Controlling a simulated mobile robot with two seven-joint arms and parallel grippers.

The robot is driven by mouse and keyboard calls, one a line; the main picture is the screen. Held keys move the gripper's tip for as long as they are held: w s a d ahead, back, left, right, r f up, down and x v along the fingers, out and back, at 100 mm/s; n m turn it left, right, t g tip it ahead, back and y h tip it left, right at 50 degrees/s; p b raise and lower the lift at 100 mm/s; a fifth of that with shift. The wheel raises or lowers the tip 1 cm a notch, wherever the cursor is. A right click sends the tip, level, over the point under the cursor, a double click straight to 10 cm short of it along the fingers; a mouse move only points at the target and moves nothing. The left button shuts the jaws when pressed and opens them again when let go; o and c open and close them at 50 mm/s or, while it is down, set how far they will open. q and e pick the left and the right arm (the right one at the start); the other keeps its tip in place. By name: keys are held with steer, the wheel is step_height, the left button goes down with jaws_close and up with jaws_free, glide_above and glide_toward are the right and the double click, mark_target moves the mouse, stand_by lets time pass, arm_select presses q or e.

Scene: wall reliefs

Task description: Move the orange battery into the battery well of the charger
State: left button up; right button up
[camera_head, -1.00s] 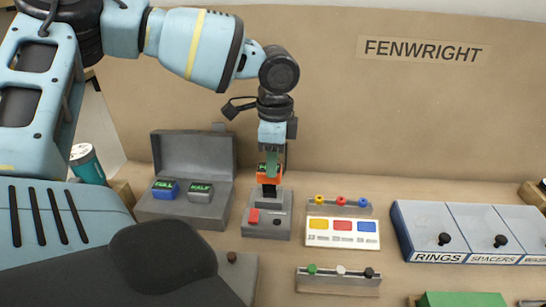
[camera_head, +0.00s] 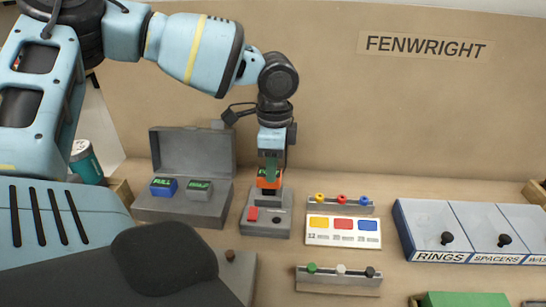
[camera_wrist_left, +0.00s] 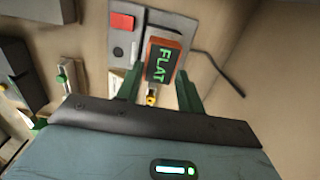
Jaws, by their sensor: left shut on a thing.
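The orange battery (camera_head: 262,183) is between the fingers of my left gripper (camera_head: 270,170), which is shut on it. It is over the back part of the grey charger (camera_head: 266,228), where its lower end meets or nearly meets the charger. The battery well is hidden behind the battery, so I cannot tell how far in it is. In the left wrist view the battery (camera_wrist_left: 161,62) shows a green "FLAT" label, beside the charger's grey face (camera_wrist_left: 124,70) with its red button. My right gripper is not in view.
An open grey case (camera_head: 190,208) at left holds a blue "FULL" battery (camera_head: 163,188) and a grey "HALF" battery (camera_head: 199,191). Right of the charger are a colour-patch card (camera_head: 343,241), peg rails (camera_head: 338,282) and labelled bins (camera_head: 432,222). The wall stands close behind.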

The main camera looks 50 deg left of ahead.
arm_select(q)
steer(key=shift+f+b, duration=0.5)
steer(key=shift+f, duration=0.75)
steer(key=o, duration=1.4)
steer(key=shift+c, duration=0.2)
step_height(320, 180, up, 8)
steer(key=shift+d, duration=0.15)
